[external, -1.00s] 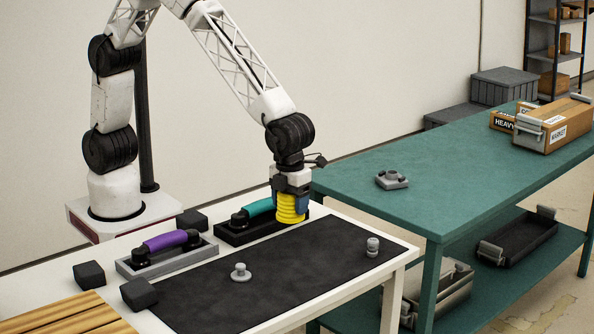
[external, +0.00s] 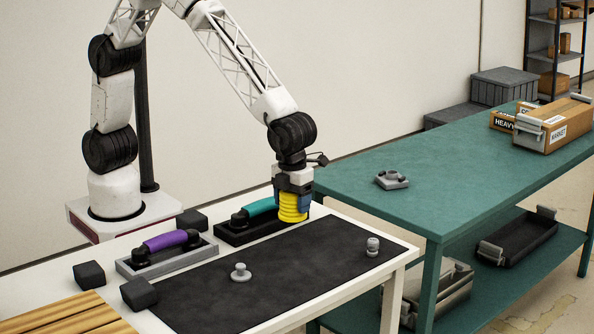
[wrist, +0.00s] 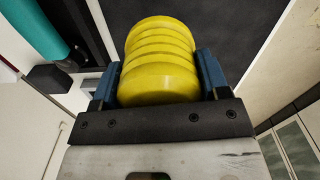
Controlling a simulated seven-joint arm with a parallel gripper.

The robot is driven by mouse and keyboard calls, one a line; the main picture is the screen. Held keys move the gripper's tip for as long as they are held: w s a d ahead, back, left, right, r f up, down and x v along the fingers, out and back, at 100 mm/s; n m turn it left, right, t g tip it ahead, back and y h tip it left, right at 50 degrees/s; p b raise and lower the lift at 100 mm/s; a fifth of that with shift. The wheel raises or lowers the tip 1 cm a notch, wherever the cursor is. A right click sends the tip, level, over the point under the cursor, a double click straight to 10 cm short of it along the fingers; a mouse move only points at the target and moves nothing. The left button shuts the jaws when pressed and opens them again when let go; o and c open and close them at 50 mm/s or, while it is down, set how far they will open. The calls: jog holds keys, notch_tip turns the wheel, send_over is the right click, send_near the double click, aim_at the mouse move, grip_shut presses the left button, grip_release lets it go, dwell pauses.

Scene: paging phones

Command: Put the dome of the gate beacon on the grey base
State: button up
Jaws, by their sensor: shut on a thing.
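My gripper (external: 292,204) is shut on a yellow ribbed dome (external: 291,215), with one blue finger on each side of it. The dome also shows in the wrist view (wrist: 158,62), between the fingers. It is at the back of the black mat, next to the teal handset; I cannot tell whether it touches anything below. A small grey round piece with a knob (external: 240,273) stands on the mat's front left. Another grey knobbed piece (external: 372,247) stands near the mat's right edge. I cannot tell which is the beacon's grey base.
A purple handset (external: 170,240) lies in a grey cradle, a teal handset (external: 262,207) in a black one. Black blocks (external: 89,274) stand at left. The middle of the mat (external: 300,265) is clear. A green table (external: 450,175) with a grey fitting (external: 391,180) is at right.

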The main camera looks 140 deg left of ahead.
jog(key=s+a+n, duration=0.2)
jog(key=s+a, duration=0.5)
jog(key=a, duration=0.7)
jog(key=s+a+n, duration=0.3)
jog(key=s+a, duration=0.5)
jog(key=a, duration=0.6)
jog(key=s+a+n, duration=0.2)
jog(key=s+a, duration=0.6)
jog(key=a, duration=0.5)
jog(key=shift+a+f, duration=0.15)
jog(key=shift+a, duration=0.25)
send_near(392, 178)
jog(key=shift+s+a, duration=0.6)
jog(key=shift+a, duration=0.1)
jog(key=shift+f, duration=0.15)
jog(key=shift+f, duration=1.6)
